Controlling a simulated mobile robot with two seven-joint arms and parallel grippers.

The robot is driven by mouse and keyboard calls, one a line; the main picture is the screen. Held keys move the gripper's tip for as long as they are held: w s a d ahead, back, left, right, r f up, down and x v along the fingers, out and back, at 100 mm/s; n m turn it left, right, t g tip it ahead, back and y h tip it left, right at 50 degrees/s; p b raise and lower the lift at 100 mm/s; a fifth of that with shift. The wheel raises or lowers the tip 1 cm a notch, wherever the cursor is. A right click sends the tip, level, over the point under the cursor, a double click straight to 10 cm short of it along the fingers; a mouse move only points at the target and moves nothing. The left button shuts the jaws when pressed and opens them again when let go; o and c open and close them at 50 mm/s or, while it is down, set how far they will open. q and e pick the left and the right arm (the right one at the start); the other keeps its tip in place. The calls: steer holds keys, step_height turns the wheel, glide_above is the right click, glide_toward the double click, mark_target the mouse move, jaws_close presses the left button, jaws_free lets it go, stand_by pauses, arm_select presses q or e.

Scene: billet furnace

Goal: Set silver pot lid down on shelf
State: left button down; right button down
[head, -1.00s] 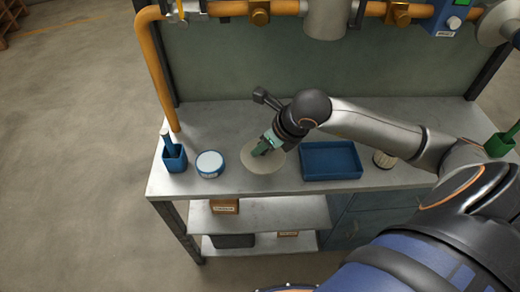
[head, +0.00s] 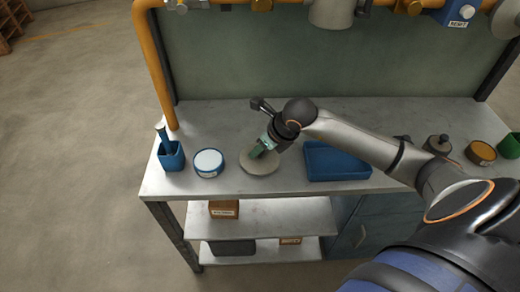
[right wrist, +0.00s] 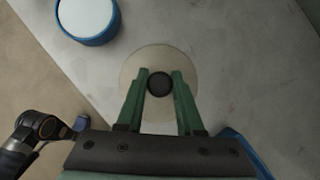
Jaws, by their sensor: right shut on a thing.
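The silver pot lid (head: 260,163) is a pale round disc at the front of the grey bench top (head: 222,122), between a blue-rimmed round tin and a blue tray. My right gripper (head: 263,147) is shut on its knob from above. In the right wrist view the green fingers (right wrist: 160,86) stand either side of the dark knob, with the lid (right wrist: 143,63) spread flat below them. The lid looks level and at or very near the bench top; I cannot tell whether it touches. Two lower shelves (head: 285,218) show under the bench. My left gripper is not in the head view.
The blue-rimmed tin (head: 208,162) and a blue cup (head: 171,156) stand to the left. The blue tray (head: 337,174) is close on the right. A boxed item (head: 224,209) sits on the upper lower shelf. Bare bench lies behind the lid.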

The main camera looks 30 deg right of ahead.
steer(key=c, duration=1)
jaws_free()
steer(key=shift+f, duration=0.2)
steer(key=o, duration=0.5)
steer(key=shift+r, duration=0.1)
steer(key=shift+c, duration=0.2)
steer(key=shift+r, duration=0.2)
steer(key=v, duration=1.2)
